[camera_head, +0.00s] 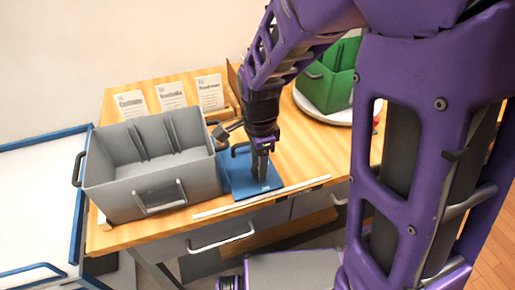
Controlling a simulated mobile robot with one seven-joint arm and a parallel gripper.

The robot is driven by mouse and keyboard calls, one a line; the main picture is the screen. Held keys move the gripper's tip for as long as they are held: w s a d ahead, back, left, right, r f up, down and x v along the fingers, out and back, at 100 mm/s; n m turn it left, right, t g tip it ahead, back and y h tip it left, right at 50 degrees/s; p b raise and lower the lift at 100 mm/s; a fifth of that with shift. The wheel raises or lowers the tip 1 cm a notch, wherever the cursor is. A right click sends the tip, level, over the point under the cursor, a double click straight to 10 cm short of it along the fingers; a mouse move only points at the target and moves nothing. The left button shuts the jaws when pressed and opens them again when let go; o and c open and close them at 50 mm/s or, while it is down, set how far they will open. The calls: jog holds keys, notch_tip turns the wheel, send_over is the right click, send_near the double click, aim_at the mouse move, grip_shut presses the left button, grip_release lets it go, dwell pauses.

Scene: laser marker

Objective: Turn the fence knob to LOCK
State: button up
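My gripper (261,176) points down over the blue plate (234,185), right of the grey bin. The fingertips look close together, but I cannot tell whether they are shut or hold anything. A long white strip (225,208) lies along the table's front edge, just in front of the plate; I cannot tell whether it is the fence. A small dark knob-like part (221,132) shows left of my wrist, beside the bin; I cannot tell whether it is the fence knob. No LOCK mark is readable. My wrist and arm hide part of the plate and what lies behind it.
The open grey bin (150,195) fills the table's left side. A green bin (325,92) stands on a round white base (312,111) at the back right. Several printed cards (171,96) stand along the back. Bare wooden tabletop (318,150) shows right of my gripper.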

grip_shut()
jog(key=shift+n, duration=0.5)
jog(key=n+p, duration=0.1)
jog(key=n, duration=0.3)
jog(key=shift+n, duration=0.4)
jog(key=n, duration=0.6)
jog(key=shift+p, duration=0.35)
jog(key=n+p, duration=0.1)
jog(key=n, duration=0.5)
jog(key=shift+n, duration=0.3)
jog(key=n+p, duration=0.2)
jog(key=n, duration=0.3)
jog(key=shift+n, duration=0.4)
